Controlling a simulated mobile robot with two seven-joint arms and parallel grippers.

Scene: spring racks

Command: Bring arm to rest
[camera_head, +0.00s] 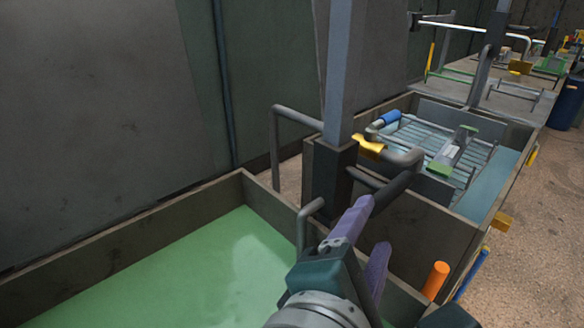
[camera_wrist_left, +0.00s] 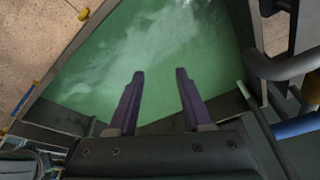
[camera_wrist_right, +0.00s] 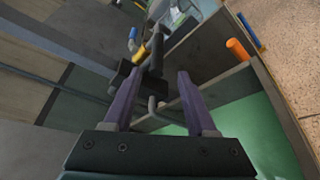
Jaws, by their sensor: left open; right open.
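My right gripper (camera_head: 374,225) is in the lower middle of the head view, with its purple fingers apart. Its tips point toward a grey pipe (camera_head: 404,157) with a dark sleeve beside an upright post. In the right wrist view the gripper (camera_wrist_right: 160,73) is open, and the dark sleeve (camera_wrist_right: 157,55) shows beyond and between the tips; nothing is visibly held. My left gripper (camera_wrist_left: 160,75) shows only in its own wrist view, open and empty above green liquid. It is out of the head view.
A tank of green liquid (camera_head: 243,180) fills the lower left. A grey post (camera_head: 341,70) rises behind my right gripper. Another tank (camera_head: 428,222) holds a rack with a grey-green piece (camera_head: 453,150). An orange peg (camera_head: 436,280) stands at the right. Open floor lies further right.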

